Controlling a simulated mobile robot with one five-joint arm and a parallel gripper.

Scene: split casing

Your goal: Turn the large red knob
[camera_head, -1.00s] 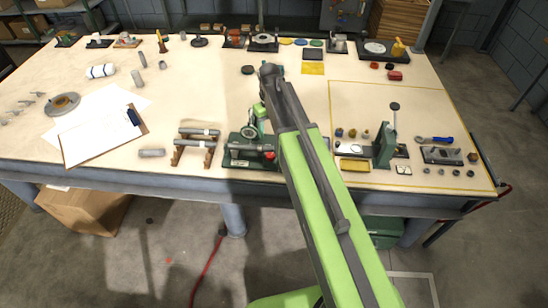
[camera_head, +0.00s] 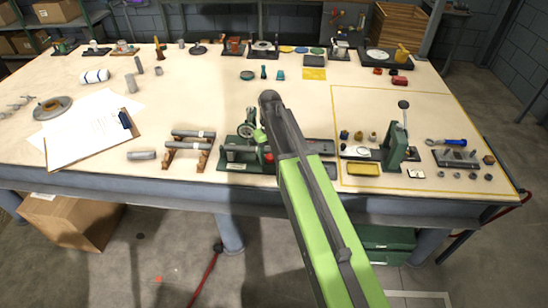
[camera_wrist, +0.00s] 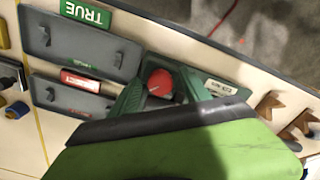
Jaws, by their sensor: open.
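The red knob (camera_head: 268,157) is on the right end of a dark green machine (camera_head: 238,166) at the table's front edge. In the wrist view the knob (camera_wrist: 160,82) shows as a round red cap with a thin pale line, between dark green sides. My gripper (camera_head: 260,136) is just above the machine, left of my forearm; its fingertips are mostly hidden in the head view. In the wrist view my light green and black parts fill the bottom, below the knob in the picture. I see no clear contact with the knob.
Grey trays (camera_wrist: 82,42) lie beside the machine, one by a green TRUE label (camera_wrist: 86,13). A wooden stand with grey rods (camera_head: 188,148) is at its left.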

